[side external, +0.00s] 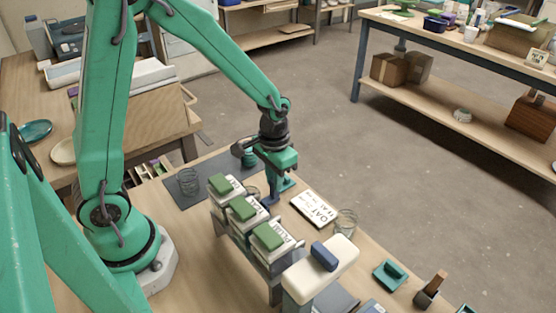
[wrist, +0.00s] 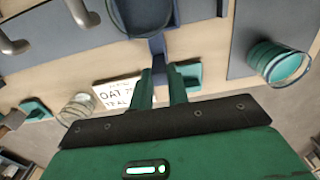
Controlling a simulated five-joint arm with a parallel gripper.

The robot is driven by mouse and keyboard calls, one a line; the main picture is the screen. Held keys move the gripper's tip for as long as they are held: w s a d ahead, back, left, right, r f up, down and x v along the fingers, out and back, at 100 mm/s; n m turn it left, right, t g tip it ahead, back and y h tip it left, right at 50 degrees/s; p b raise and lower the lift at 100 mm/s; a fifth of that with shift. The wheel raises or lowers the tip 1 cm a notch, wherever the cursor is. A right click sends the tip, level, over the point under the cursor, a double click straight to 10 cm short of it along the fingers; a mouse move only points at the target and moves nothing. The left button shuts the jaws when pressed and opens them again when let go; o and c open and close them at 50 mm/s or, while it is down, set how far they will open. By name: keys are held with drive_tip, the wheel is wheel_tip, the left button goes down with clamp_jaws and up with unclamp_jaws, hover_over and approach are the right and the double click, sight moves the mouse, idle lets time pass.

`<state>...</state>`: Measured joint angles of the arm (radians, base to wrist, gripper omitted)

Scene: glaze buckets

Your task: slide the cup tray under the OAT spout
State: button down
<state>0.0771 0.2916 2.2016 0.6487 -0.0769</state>
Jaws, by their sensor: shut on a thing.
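My gripper (side external: 271,198) is low over the bench in front of the bucket rack. In the wrist view its two green fingers (wrist: 162,75) are shut on the blue handle (wrist: 157,47) of the cup tray. The tray itself (wrist: 178,12) is cut off by the top edge there, with a clear cup (wrist: 143,12) on it. In the side view the buckets and gripper mostly hide the tray. Three glaze buckets with green lids (side external: 225,183) (side external: 242,208) (side external: 268,237) stand in a row on the rack (side external: 262,262). I cannot tell which spout is OAT.
A white card reading OAT and TEAL (side external: 315,209) lies right of my gripper. A glass jar (side external: 345,222) stands just beyond it. Another glass (side external: 188,181) stands on the dark mat (side external: 213,176).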

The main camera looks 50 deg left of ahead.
drive_tip(key=shift+d, duration=1.8)
drive_tip(key=c, duration=1.5)
unclamp_jaws()
drive_tip(key=shift+o, duration=0.2)
drive_tip(key=shift+r, duration=0.1)
wheel_tip(320, 180, up, 7)
